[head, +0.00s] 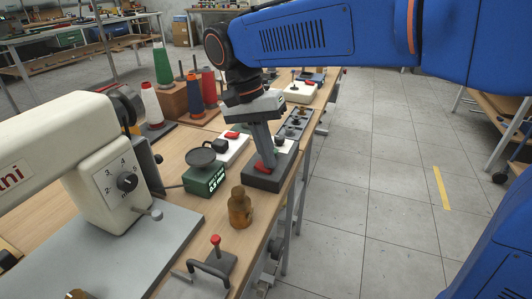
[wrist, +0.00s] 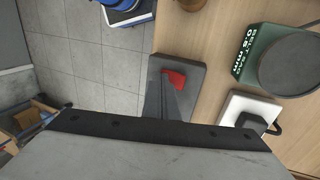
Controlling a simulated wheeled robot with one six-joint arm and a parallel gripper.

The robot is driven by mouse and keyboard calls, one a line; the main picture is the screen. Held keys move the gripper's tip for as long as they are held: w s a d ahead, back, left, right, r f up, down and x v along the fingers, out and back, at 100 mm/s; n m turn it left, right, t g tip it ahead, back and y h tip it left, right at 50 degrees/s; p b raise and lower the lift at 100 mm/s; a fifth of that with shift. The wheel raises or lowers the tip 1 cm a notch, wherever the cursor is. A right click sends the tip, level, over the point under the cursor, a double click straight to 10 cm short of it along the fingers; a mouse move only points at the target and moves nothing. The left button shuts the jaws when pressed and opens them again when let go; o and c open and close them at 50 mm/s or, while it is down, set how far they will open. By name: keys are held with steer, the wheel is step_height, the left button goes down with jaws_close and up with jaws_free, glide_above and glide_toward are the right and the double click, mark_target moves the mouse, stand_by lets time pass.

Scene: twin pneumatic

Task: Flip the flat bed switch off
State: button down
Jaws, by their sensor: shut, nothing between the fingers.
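A dark grey switch box (head: 272,182) lies flat near the right edge of the workbench, with a red rocker (head: 261,167) on its top. In the wrist view the box (wrist: 192,70) and red rocker (wrist: 175,81) show just beyond my fingers. My gripper (head: 266,162) is shut and empty, pointing down at the box. Its fingertips (wrist: 171,97) are at or right beside the red rocker and hide part of it. I cannot tell whether they touch it, or which way the rocker is tipped. No label naming the switch is readable.
A white sewing machine (head: 100,165) fills the left. Open floor (head: 370,200) lies right of the bench.

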mark_target(260, 164)
steer(key=shift+a, duration=0.15)
steer(key=shift+w+a+r, duration=0.1)
steer(key=shift+w+a, duration=0.2)
steer(key=shift+a, duration=0.35)
steer(key=shift+r, duration=0.3)
step_height(260, 164, up, 14)
steer(key=shift+f, duration=0.25)
steer(key=shift+a, duration=0.1)
stand_by(0.4)
